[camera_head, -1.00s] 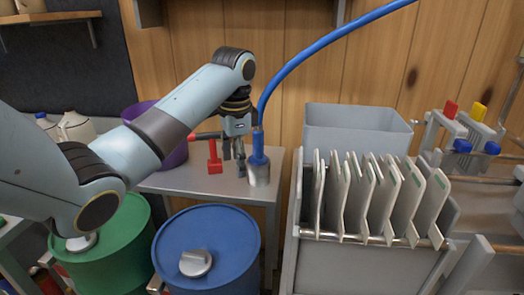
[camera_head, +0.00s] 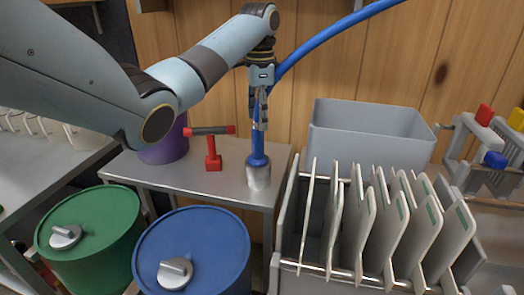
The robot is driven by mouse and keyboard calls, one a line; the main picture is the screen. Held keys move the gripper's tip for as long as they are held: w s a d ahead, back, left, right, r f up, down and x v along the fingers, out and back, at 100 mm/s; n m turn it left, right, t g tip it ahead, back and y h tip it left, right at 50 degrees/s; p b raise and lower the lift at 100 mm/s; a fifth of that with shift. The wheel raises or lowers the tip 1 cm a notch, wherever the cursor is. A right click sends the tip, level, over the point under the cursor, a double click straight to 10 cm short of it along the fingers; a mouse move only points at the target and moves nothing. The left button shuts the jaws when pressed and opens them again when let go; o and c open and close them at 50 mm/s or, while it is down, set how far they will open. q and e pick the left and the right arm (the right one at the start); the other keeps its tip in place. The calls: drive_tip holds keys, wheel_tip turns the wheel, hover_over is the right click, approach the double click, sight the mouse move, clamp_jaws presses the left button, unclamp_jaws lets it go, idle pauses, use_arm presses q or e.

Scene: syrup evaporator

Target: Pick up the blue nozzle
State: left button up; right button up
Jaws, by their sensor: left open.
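The blue nozzle (camera_head: 258,146) stands upright in a silver cylindrical holder (camera_head: 258,177) at the right front of a grey metal table (camera_head: 221,192). A thick blue hose (camera_head: 333,37) arcs from the upper right down behind my gripper towards the nozzle. My left gripper (camera_head: 260,123) points down at the nozzle's upper part. Its fingers are open and overlap the nozzle's thin upper stem in the picture. I cannot tell whether they touch it or straddle it. My right gripper is not in view.
A red stand with a dark-barred T-shaped tool (camera_head: 213,151) and a purple bucket (camera_head: 166,146) are left of the nozzle. Blue (camera_head: 205,235) and green (camera_head: 110,218) drums stand in front. A rack of white plates (camera_head: 392,226) and a grey bin (camera_head: 368,142) are at right.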

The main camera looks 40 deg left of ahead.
sight(258, 142)
use_arm(q)
wheel_tip(258, 142, down, 2)
drive_tip(key=shift+s+f, duration=0.1)
drive_tip(key=shift+f, duration=0.4)
wheel_tip(258, 142, down, 5)
drive_tip(key=shift+s+a+b, duration=0.1)
drive_tip(key=shift+a+b, duration=0.05)
drive_tip(key=shift+b, duration=0.2)
drive_tip(key=c, duration=0.6)
clamp_jaws()
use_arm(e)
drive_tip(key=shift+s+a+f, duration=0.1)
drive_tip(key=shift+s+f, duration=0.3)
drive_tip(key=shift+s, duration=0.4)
